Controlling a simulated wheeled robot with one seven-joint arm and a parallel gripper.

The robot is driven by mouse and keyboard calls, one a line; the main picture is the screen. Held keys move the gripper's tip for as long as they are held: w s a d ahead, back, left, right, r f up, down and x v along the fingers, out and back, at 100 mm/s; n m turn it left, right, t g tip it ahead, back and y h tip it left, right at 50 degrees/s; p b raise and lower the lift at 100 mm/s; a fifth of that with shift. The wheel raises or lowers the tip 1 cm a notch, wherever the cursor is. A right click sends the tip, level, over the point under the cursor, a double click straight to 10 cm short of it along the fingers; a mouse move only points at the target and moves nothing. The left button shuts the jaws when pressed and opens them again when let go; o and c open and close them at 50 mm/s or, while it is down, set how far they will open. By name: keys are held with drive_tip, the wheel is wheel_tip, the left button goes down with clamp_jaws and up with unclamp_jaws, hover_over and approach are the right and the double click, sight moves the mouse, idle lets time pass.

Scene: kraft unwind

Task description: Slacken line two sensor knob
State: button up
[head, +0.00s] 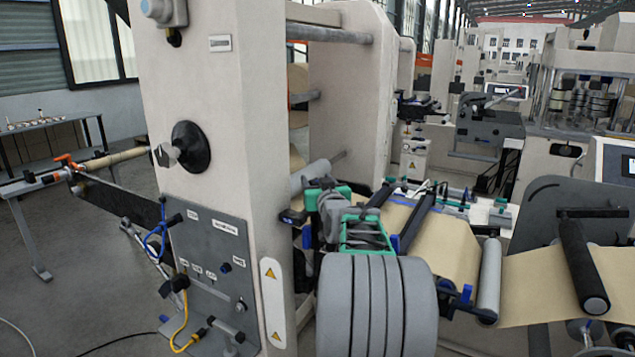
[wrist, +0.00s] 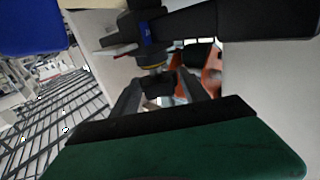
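In the wrist view, a small dark knob (wrist: 158,84) with a thin yellow ring above it hangs under a black sensor body (wrist: 148,32) with a blue mark. My gripper (wrist: 160,92) has its two grey fingers on either side of the knob. A gap with light background shows between the knob and the right finger; contact on the left side is unclear. In the head view, my arm with grey and green links reaches to the right side of the pale machine post. My fingertips and the knob cannot be made out there. No label shows which line this is.
The pale post (head: 215,130) stands close left of my arm. The kraft web (head: 440,240) and a pale roller (head: 488,280) lie to the right. A grey panel (head: 215,270) with cables is on the post's near face. In the wrist view, an orange-red part (wrist: 212,72) is close behind the fingers.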

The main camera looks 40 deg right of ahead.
drive_tip(key=c, duration=1)
drive_tip(key=shift+f+y+b, duration=0.1)
drive_tip(key=shift+y+b, duration=0.2)
drive_tip(key=shift+b, duration=0.1)
drive_tip(key=shift+d+f+n+t+y+b, duration=0.15)
drive_tip(key=shift+n+t+y+b, duration=0.35)
drive_tip(key=shift+b, duration=0.3)
drive_tip(key=n+y+b, duration=0.2)
drive_tip(key=y, duration=0.1)
drive_tip(key=shift+t, duration=0.4)
drive_tip(key=n+y, duration=0.1)
drive_tip(key=y, duration=0.1)
drive_tip(key=n+y+p, duration=0.1)
drive_tip(key=n+y, duration=0.1)
drive_tip(key=shift+r+p, duration=0.3)
drive_tip(key=shift+r, duration=0.05)
drive_tip(key=shift+a+n+y+p, duration=0.25)
drive_tip(key=shift+n+y+p, duration=0.25)
drive_tip(key=shift+y+p, duration=0.5)
drive_tip(key=shift+f+y, duration=0.1)
drive_tip(key=shift+y, duration=0.2)
drive_tip(key=shift+f, duration=0.15)
